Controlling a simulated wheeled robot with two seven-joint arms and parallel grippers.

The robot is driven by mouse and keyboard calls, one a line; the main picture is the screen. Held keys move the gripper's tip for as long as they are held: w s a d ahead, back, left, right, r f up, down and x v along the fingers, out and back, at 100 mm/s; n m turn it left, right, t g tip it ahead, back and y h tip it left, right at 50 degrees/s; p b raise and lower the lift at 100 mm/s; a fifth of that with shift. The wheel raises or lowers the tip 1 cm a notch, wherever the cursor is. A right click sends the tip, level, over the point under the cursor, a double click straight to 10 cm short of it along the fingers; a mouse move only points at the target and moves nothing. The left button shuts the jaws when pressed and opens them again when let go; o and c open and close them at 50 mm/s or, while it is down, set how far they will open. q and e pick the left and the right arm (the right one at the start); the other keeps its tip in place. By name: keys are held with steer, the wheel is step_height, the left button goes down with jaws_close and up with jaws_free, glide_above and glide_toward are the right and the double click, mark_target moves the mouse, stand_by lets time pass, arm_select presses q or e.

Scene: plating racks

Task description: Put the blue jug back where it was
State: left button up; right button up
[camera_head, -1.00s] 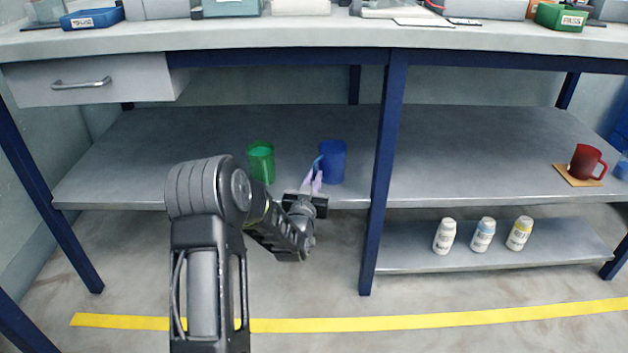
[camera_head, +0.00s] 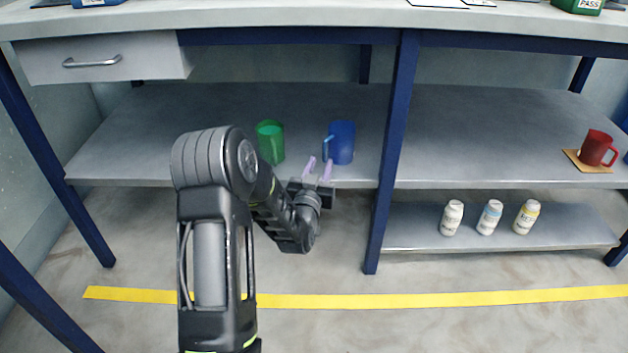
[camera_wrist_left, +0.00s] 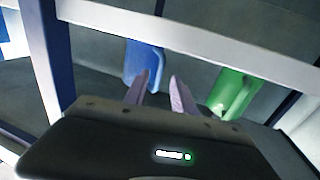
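The blue jug (camera_head: 342,143) stands upright on the middle shelf, left of the blue centre post, with its handle on its left side. It also shows in the left wrist view (camera_wrist_left: 144,63), beyond the fingertips. My left gripper (camera_head: 318,164) is just in front of the jug and a little to its left, at the shelf's front edge. Its two lilac fingers are apart with nothing between them, as the left wrist view also shows (camera_wrist_left: 160,85). It appears clear of the jug. My right gripper is not in view.
A green jug (camera_head: 270,143) stands left of the blue one on the shelf (camera_head: 225,112). A red mug (camera_head: 597,148) sits on a tan mat (camera_head: 572,158) at the far right. Several bottles stand on the lower shelf (camera_head: 412,228). The blue post (camera_head: 391,160) is close on the right.

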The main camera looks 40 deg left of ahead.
arm_select(q)
steer(key=b+v, duration=0.1)
steer(key=v, duration=0.7)
steer(key=shift+s, duration=0.2)
steer(key=shift+d+f, duration=0.1)
stand_by(0.3)
steer(key=s+d+f+m+g+h, duration=0.15)
steer(key=d+f+g+h, duration=0.25)
steer(key=d+f, duration=0.65)
steer(key=s+d+f+g+h, duration=0.3)
steer(key=d+f+h, duration=0.1)
steer(key=d+f, duration=0.7)
steer(key=s+d+f+g+h, duration=0.1)
steer(key=s+d+f+g, duration=0.2)
steer(key=s+d, duration=0.3)
steer(key=s+d+f+m+g+h, duration=0.1)
steer(key=s+d+f+g, duration=0.3)
steer(key=s, duration=0.7)
steer(key=d+f+h, duration=0.1)
steer(key=d+f, duration=0.1)
steer(key=d, duration=0.1)
steer(key=shift+d+f+g, duration=0.2)
steer(key=shift+g, duration=0.1)
